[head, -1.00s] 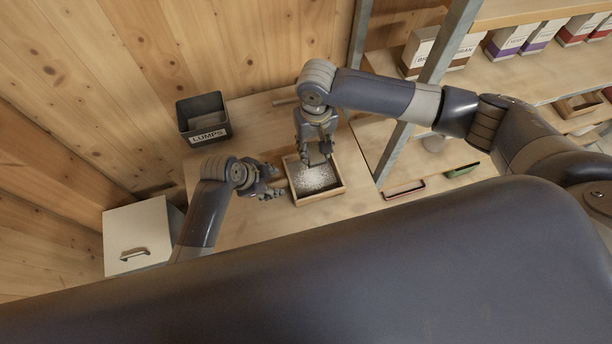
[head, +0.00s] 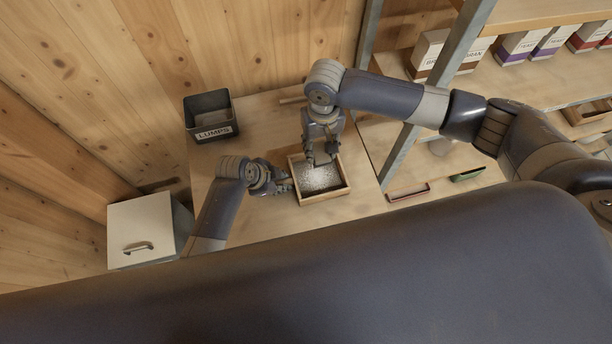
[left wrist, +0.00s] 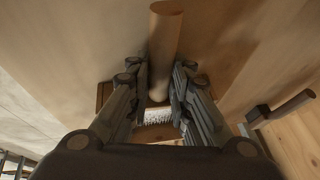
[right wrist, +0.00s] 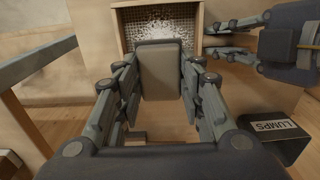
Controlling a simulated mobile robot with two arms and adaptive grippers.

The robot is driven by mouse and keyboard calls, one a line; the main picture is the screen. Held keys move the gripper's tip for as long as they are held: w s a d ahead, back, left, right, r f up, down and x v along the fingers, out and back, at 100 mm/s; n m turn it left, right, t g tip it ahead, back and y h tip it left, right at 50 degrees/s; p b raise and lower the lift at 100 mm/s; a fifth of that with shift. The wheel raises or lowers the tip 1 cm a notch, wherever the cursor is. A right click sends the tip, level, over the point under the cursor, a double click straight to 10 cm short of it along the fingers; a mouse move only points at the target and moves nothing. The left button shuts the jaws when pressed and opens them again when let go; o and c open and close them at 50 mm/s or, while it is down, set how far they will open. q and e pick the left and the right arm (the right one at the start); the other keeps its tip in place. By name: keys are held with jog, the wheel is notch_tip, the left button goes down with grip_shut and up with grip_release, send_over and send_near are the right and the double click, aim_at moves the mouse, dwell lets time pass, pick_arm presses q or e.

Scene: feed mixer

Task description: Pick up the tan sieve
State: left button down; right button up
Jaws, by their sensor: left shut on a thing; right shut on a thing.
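The tan sieve (head: 347,187) is a square wooden frame with a dark mesh and white grains on it, above the pale worktop. My left gripper (head: 284,186) is at its left side. In the left wrist view it is shut on a round wooden handle (left wrist: 164,45) that runs towards the sieve frame (left wrist: 158,133). My right gripper (head: 323,160) is over the sieve's back part, shut on a grey-brown flat block (right wrist: 160,70). I cannot tell whether the sieve touches the worktop.
A dark bin labelled LUMPS (head: 210,118) stands at the back left. A white box with a handle (head: 140,232) is at the left. A metal post (head: 400,158) and shelves with packets (head: 520,45) are at the right.

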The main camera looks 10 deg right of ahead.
pick_arm(q)
notch_tip(320, 180, up, 10)
dwell(0.6)
jog(key=shift+f, duration=5)
jog(key=c, duration=1)
grip_release()
jog(key=shift+r, duration=0.25)
jog(key=shift+r, duration=0.3)
